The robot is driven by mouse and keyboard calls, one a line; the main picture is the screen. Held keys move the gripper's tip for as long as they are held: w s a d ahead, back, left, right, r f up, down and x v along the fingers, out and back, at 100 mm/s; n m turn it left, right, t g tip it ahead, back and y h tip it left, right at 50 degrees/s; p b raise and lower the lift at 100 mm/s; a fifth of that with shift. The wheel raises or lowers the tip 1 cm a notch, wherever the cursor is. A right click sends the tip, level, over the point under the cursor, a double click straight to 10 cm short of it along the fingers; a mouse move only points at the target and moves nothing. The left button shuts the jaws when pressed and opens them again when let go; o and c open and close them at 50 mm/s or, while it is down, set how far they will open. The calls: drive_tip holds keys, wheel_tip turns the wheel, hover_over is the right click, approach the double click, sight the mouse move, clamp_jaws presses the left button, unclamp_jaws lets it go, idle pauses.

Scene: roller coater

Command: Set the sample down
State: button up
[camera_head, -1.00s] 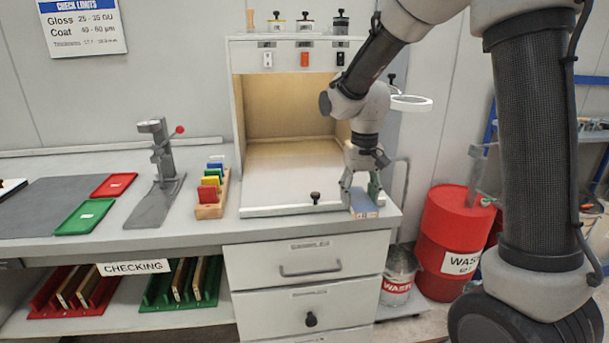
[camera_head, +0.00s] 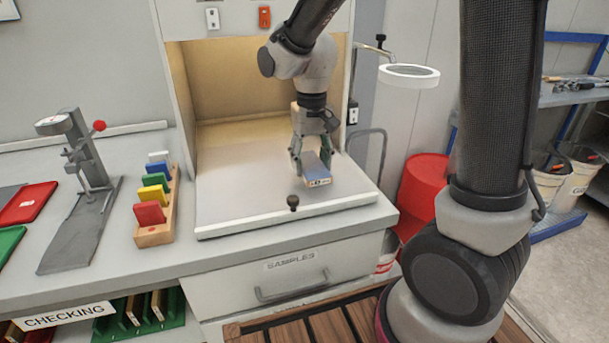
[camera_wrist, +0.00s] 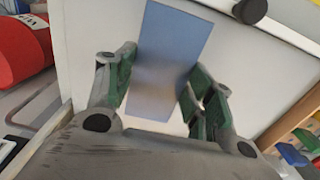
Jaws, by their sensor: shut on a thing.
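The sample is a small flat panel (camera_head: 317,181) with a blue-grey face and a marked front edge. My gripper (camera_head: 310,158) is shut on it, over the right part of the pale board (camera_head: 240,205) in front of the lit booth. In the wrist view the blue-grey panel (camera_wrist: 170,50) lies between the two green-padded fingers (camera_wrist: 160,90). I cannot tell whether the panel touches the board or hangs just above it.
A black knob (camera_head: 293,202) stands at the board's front. A wooden rack (camera_head: 157,232) of coloured cards and a grey gauge stand (camera_head: 85,170) are to the left. A ring magnifier (camera_head: 409,75) and red drum (camera_head: 423,185) are at right.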

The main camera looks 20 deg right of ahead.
sight(311, 165)
drive_tip(key=shift+f, duration=2.2)
drive_tip(key=o, duration=1.1)
drive_tip(key=shift+f, duration=0.15)
drive_tip(key=shift+c, duration=0.2)
wheel_tip(311, 165, up, 12)
drive_tip(key=shift+r, duration=0.2)
drive_tip(key=shift+s, duration=0.1)
